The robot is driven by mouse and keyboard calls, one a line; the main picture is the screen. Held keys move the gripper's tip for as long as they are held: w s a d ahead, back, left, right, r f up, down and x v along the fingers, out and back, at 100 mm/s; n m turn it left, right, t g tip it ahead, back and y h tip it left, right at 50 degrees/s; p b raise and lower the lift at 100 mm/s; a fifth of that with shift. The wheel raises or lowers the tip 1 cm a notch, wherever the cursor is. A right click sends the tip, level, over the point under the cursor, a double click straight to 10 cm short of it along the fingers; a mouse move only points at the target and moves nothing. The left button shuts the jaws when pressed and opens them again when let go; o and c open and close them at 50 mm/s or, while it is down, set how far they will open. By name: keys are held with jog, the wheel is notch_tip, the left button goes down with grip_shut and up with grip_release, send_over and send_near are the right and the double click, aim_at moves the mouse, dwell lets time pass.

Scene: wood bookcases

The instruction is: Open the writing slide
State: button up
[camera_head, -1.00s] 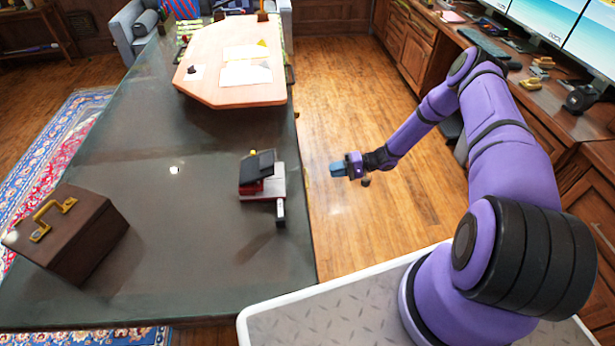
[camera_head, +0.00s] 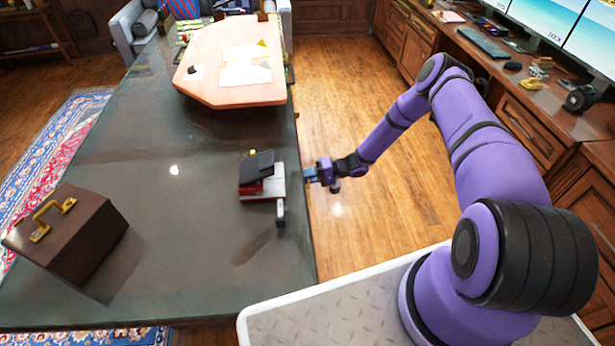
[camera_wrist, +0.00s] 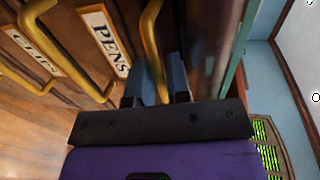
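My gripper (camera_head: 309,175) is at the right edge of the green-topped desk, low beside it in the head view. In the wrist view my gripper (camera_wrist: 159,78) has its two blue fingers on either side of a brass handle (camera_wrist: 150,42) on the desk's wooden front. The gap between fingers and handle is small, and whether they grip it cannot be told. No label for this handle is readable, so I cannot confirm that it belongs to the writing slide. The desk front is hidden in the head view.
Brass handles beside the PENS label (camera_wrist: 105,40) and CLIPS label (camera_wrist: 32,52) are close by. On the desk (camera_head: 150,240) stand a brown case (camera_head: 75,245), a stapler-like device (camera_head: 262,180) and a wooden board (camera_head: 205,85). The floor (camera_head: 340,90) between desk and cabinets is clear.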

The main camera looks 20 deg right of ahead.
jog(key=shift+c, duration=0.4)
grip_shut()
jog(key=f+v, duration=0.3)
jog(key=v, duration=1.2)
jog(key=d+f+v, duration=0.1)
jog(key=f+v, duration=0.2)
jog(key=v, duration=1.2)
jog(key=shift+s+d, duration=0.3)
jog(key=shift+d, duration=0.15)
jog(key=shift+o, duration=0.4)
grip_release()
jog(key=shift+d, duration=0.1)
